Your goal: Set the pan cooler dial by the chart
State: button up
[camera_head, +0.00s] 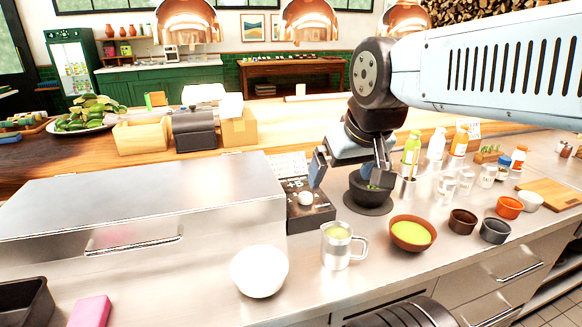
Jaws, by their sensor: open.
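The pan cooler (130,200) is a long stainless box with its lid down, on the left of the counter. A dark control box (313,216) stands at its right end and carries a pale round dial (305,198).
A dark mortar (370,193) stands under my right finger. A metal jug (341,246), a white round bowl (259,271) and a brown bowl of green sauce (411,233) stand in front. Bottles, cups and small bowls crowd the right.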

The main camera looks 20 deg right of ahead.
dwell(0.4)
jog(key=shift+w+r, duration=0.1)
jog(key=shift+w, duration=0.1)
jog(key=c, duration=0.3)
jog(key=shift+w, duration=0.4)
jog(key=shift+c, duration=0.8)
jog(key=w+g, duration=0.1)
jog(key=w, duration=0.2)
jog(key=w+n+g, duration=0.1)
jog(key=w, duration=0.2)
jog(key=w+n, duration=0.1)
jog(key=w, duration=0.3)
jog(key=shift+d+g, duration=0.25)
jog(key=shift+g, duration=0.15)
jog(key=shift+c, duration=0.7)
jog(key=n+g, duration=0.2)
jog(key=g, duration=0.1)
send_over(305, 195)
notch_tip(305, 195, down, 4)
jog(key=f, duration=0.1)
jog(key=shift+n, duration=0.3)
notch_tip(305, 195, down, 13)
jog(key=shift+d+f, duration=0.1)
jog(key=shift+f, duration=0.1)
jog(key=c, duration=1)
